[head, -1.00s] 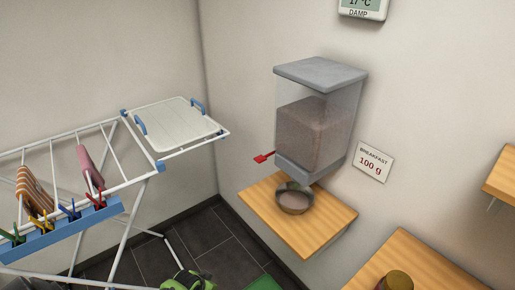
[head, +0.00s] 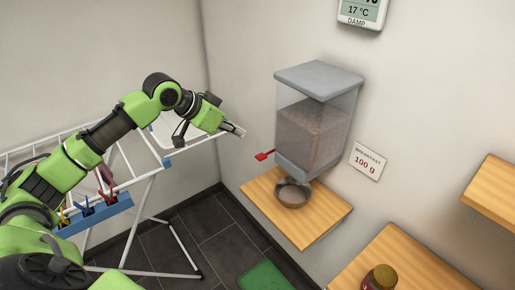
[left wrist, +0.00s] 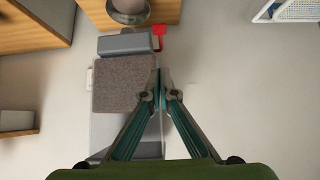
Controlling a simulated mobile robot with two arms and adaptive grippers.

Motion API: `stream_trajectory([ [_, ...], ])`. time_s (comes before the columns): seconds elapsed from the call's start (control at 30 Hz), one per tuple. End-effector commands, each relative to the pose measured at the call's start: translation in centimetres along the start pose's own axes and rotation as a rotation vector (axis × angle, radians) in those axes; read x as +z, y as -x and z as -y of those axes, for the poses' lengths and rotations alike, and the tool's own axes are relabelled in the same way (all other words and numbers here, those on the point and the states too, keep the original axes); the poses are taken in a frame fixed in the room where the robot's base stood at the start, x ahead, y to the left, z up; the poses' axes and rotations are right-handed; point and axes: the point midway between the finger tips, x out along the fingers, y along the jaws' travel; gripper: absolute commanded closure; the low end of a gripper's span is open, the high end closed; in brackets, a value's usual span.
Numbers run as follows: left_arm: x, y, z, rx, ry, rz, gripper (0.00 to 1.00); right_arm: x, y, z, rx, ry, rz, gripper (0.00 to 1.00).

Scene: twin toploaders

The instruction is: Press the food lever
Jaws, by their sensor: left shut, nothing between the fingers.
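The red food lever (head: 264,156) sticks out to the left from the base of the clear food dispenser (head: 312,125) on the wall. The dispenser holds brown food under a grey lid. A metal bowl (head: 292,193) stands on the wooden shelf below the outlet. My left gripper (head: 241,132) is shut and empty, above and to the left of the lever, apart from it. In the left wrist view the red lever (left wrist: 159,36) shows beyond the shut fingertips (left wrist: 160,75), beside the dispenser body. My right gripper is not in view.
A white drying rack (head: 155,190) with pegs and cloths stands at the left, behind my left arm. A card (head: 367,161) reading "BREAKFAST 100 g" hangs right of the dispenser. A jar (head: 380,277) stands on a lower wooden surface (head: 415,262). Open wall lies left of the lever.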

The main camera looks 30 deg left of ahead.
Motion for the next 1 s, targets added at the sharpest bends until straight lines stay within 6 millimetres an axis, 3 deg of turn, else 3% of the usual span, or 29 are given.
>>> stream_trajectory([
  [0.47, -0.2, -0.8, -0.1, 0.004, 0.002, -0.002, 1.00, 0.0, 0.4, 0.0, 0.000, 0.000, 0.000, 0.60],
  [0.93, -0.3, -9.9, -0.2, 0.003, 0.002, -0.001, 1.00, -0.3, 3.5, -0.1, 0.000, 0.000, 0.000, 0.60],
  [1.0, 0.7, -10.8, -0.1, 0.002, 0.001, 0.004, 1.00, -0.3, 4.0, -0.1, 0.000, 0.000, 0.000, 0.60],
])
